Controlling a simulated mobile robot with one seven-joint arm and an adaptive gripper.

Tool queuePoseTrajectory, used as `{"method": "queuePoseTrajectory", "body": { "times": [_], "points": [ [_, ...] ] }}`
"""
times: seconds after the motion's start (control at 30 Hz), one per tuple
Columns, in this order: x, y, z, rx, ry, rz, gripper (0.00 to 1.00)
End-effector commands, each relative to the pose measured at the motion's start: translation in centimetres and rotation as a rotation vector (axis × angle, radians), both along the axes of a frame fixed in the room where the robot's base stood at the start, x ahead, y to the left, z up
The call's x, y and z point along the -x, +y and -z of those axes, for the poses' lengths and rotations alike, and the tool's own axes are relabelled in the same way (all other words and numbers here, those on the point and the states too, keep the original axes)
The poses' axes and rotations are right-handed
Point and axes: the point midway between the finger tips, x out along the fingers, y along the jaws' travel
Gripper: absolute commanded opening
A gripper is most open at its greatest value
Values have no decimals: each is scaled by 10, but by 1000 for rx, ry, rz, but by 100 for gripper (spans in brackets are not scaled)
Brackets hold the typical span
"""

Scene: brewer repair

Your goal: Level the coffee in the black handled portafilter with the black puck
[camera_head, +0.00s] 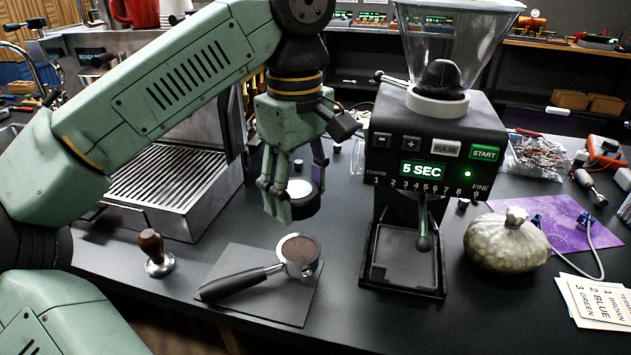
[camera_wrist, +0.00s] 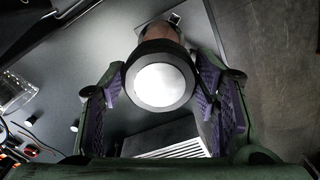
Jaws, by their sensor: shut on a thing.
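The black puck (camera_head: 306,209), with a pale round disc on its top, is held upright between the fingers of my gripper (camera_head: 287,197). The wrist view shows the puck (camera_wrist: 138,82) between the purple finger pads, its pale disc facing the camera. The black handled portafilter (camera_head: 236,284) lies on a dark mat (camera_head: 245,258), its handle pointing left and its basket to the right. Brown coffee (camera_head: 299,249) fills the basket. The puck is above the basket, apart from it. In the wrist view the puck hides part of a brown surface that appears to be the coffee.
A tamper (camera_head: 152,250) with a wooden handle stands left of the mat. The espresso machine (camera_head: 160,180) is behind it. The grinder (camera_head: 435,150) stands right of my gripper, close by. The counter's front edge is near the mat.

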Motion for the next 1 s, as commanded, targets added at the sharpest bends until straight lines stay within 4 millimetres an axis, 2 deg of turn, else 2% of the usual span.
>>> {"method": "queuePoseTrajectory", "body": {
  "times": [0.27,0.73,1.0],
  "points": [
    [0,0,14,1,-1,0,11],
    [0,0,58,0,-1,0,11],
    [0,0,66,1,-1,0,11]
  ]
}}
